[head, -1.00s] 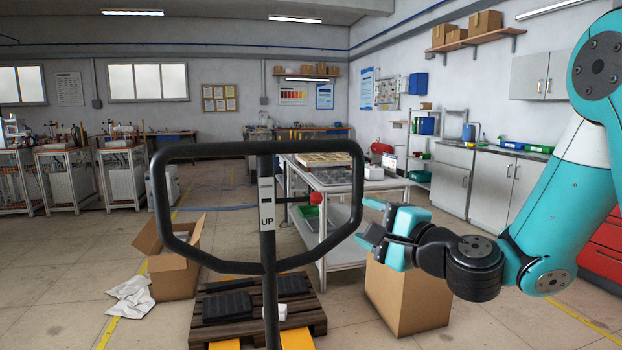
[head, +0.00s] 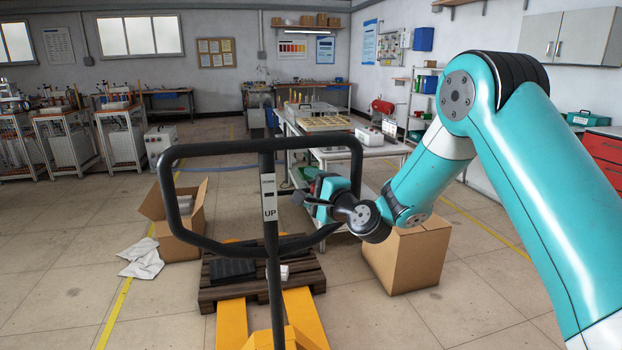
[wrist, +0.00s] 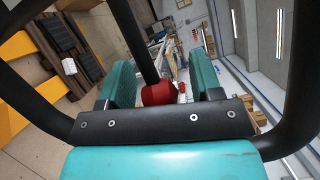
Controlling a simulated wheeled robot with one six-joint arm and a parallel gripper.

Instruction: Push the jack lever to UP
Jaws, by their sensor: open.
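The pallet jack's black handle loop (head: 205,150) stands in front of me, with its upright column (head: 267,165) carrying an UP label (head: 270,213). The jack lever's red knob (wrist: 158,93) shows in the wrist view at the end of a dark rod. My gripper (head: 313,190) is open inside the right half of the handle loop in the head view, right of the column. In the wrist view its two teal fingers (wrist: 160,76) stand either side of the red knob. Contact cannot be told. In the head view my gripper hides most of the lever.
The handle loop surrounds my gripper closely. Behind it are a wooden pallet (head: 305,272) on yellow forks (head: 232,322) and a worktable (head: 375,152). Cardboard boxes stand at left (head: 175,235) and right (head: 408,258).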

